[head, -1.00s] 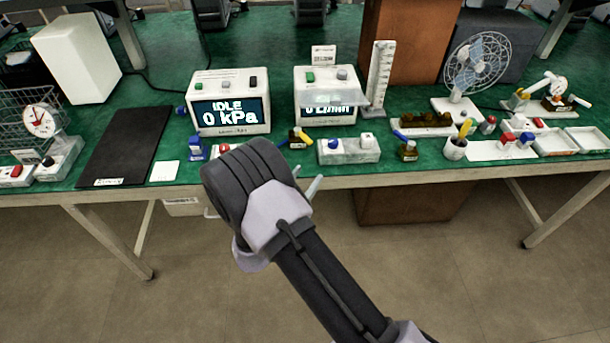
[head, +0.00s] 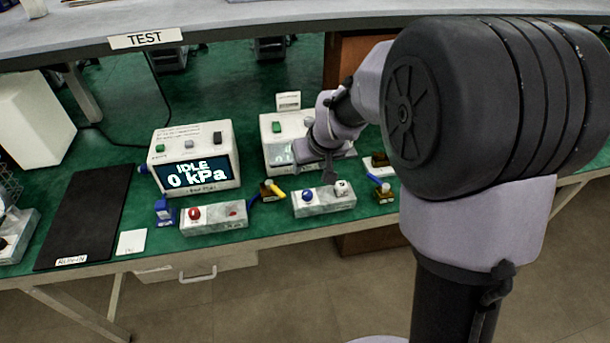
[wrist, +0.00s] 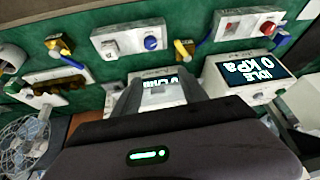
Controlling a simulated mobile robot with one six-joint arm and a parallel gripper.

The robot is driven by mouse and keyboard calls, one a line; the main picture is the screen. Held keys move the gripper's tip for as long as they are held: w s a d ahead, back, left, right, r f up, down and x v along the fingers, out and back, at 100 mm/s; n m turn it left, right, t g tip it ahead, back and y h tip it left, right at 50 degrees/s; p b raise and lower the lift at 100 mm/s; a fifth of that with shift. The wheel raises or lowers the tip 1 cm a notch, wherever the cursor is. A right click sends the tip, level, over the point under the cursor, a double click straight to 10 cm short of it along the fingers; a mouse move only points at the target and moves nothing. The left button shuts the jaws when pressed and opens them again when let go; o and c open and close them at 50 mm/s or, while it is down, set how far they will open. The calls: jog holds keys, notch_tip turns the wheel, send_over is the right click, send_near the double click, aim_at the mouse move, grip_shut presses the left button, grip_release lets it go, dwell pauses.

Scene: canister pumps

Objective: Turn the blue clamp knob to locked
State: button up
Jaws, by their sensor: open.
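The blue knob (head: 308,195) sits on top of a pale grey block (head: 330,208) near the bench's front edge. A white part (head: 341,187) stands on the same block, right of the knob. In the wrist view the picture is turned round: the blue knob (wrist: 151,43) is at the right end of the block (wrist: 126,43). My gripper (head: 328,172) is above and behind the block in the head view, apart from the knob. In the wrist view its two fingers (wrist: 160,92) are spread with nothing held between them. The knob's lock marking is too small to read.
A grey block with a red knob (head: 194,213) and a blue piece (head: 165,210) stand left. Yellow-and-blue handled valves (head: 272,191) (head: 380,187) flank the block. A display box reading IDLE 0 kPa (head: 196,160) stands behind left. A black mat (head: 83,217) lies far left.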

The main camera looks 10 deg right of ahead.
jog(key=s+d, duration=0.2)
jog(key=b, duration=0.6)
send_near(308, 193)
jog(key=shift+n+g, duration=0.4)
jog(key=x, duration=0.8)
jog(key=shift+w+a+f, duration=0.1)
jog(key=shift+w, duration=0.3)
